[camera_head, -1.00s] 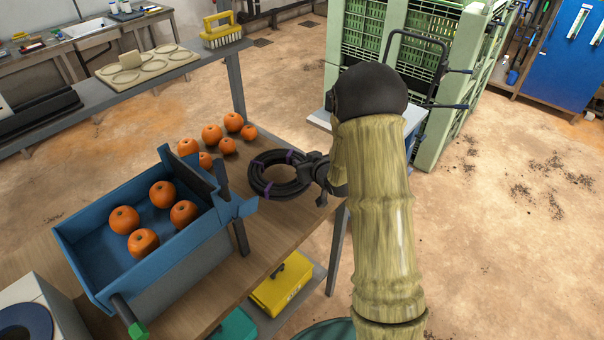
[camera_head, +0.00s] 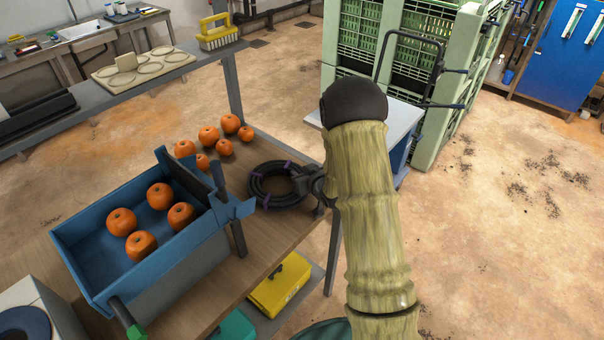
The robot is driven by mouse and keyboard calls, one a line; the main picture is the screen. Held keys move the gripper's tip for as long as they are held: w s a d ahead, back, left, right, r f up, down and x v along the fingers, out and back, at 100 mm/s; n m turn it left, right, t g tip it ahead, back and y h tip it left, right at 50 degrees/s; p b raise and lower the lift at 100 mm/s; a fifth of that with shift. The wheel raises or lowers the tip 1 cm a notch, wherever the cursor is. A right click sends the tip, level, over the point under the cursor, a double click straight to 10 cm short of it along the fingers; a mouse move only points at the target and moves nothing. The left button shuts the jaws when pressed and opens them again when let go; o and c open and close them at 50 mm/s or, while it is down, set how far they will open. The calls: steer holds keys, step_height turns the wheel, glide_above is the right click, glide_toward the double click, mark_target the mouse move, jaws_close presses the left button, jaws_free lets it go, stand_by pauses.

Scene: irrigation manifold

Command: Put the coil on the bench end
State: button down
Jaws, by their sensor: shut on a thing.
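The coil (camera_head: 281,202) is a black ring of hose with purple ties. It lies flat at the right end of the wooden bench (camera_head: 262,230), on the top or just above it; I cannot tell which. My gripper (camera_head: 302,182) is shut on the right side of the coil's ring. My forearm comes in from the right, and the gripper covers a little of the coil's right edge.
A blue tray (camera_head: 75,255) with several oranges stands left of the coil. More loose oranges (camera_head: 209,136) lie behind it. A yellow box (camera_head: 280,286) sits on the lower shelf. Green crates (camera_head: 362,35) and a trolley stand behind my arm.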

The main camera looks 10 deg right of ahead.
steer(key=c, duration=1.1)
jaws_free()
steer(key=shift+s+r, duration=0.1)
steer(key=b+v, duration=0.1)
steer(key=v, duration=1.1)
steer(key=s+a+r+g+h, duration=0.1)
steer(key=s+g, duration=0.2)
steer(key=s, duration=0.3)
steer(key=s+a+r+m+g+h, duration=0.1)
steer(key=s+a+g, duration=0.1)
steer(key=s, duration=0.4)
steer(key=s+a+r+m+g+h, duration=0.1)
steer(key=s+g, duration=0.3)
steer(key=s, duration=0.2)
steer(key=shift+s+a+r+g, duration=0.25)
steer(key=shift+s+r+g, duration=0.1)
steer(key=shift+r+g, duration=0.05)
